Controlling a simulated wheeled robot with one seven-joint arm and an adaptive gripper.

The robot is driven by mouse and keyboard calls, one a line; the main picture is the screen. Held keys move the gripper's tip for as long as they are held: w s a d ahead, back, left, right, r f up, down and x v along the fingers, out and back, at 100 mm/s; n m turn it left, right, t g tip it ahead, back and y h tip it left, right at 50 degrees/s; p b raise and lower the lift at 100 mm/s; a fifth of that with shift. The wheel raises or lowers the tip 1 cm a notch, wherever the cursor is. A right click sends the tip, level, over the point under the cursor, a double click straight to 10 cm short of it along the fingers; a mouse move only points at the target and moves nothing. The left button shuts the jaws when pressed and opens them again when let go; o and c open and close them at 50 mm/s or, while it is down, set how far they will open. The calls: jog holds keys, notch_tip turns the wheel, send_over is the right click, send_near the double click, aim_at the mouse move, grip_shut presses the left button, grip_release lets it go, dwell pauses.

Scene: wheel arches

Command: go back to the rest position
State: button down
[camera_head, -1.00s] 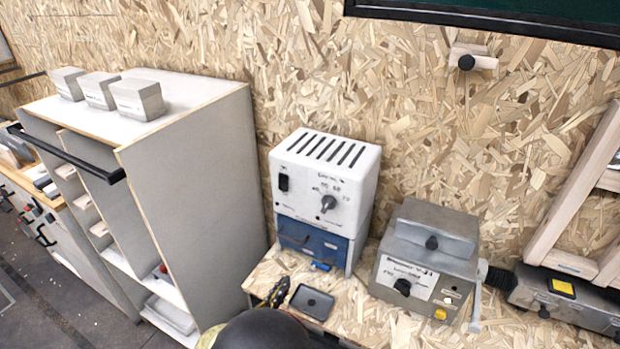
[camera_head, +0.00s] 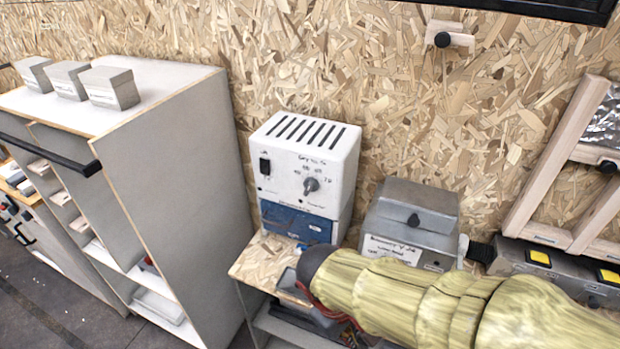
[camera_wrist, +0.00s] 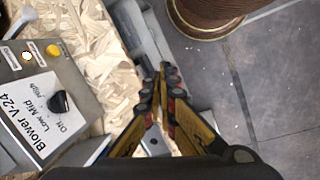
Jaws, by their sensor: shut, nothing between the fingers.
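My gripper (camera_wrist: 166,88) shows in the wrist view with its yellow and black fingers together, shut and empty. It hangs above the edge of the wooden bench top (camera_wrist: 100,38), over a grey strip beside the floor. In the head view my arm in its yellow-green sleeve crosses the lower right, in front of the bench (camera_head: 262,262); the gripper itself cannot be made out clearly there.
The grey blower box (camera_head: 412,218) stands on the bench close to my arm; it also shows in the wrist view (camera_wrist: 70,75). A white and blue device (camera_head: 305,165) stands to its left. A tall grey cabinet (camera_head: 185,165) is at left. A brown round object (camera_wrist: 205,15) stands on the floor.

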jog(key=s+d+r+m+t+y, duration=0.1)
jog(key=d+r+m+t, duration=0.1)
jog(key=d+r+m, duration=0.2)
jog(key=d+r+m+t+y, duration=0.1)
jog(key=d+r+m+t, duration=0.2)
jog(key=d+r, duration=0.3)
notch_tip(320, 180, up, 5)
jog(key=shift+s+d+r+m+y, duration=0.1)
jog(key=shift+s+d+m+y, duration=0.25)
jog(key=shift+m, duration=0.45)
jog(key=c, duration=2.6)
grip_release()
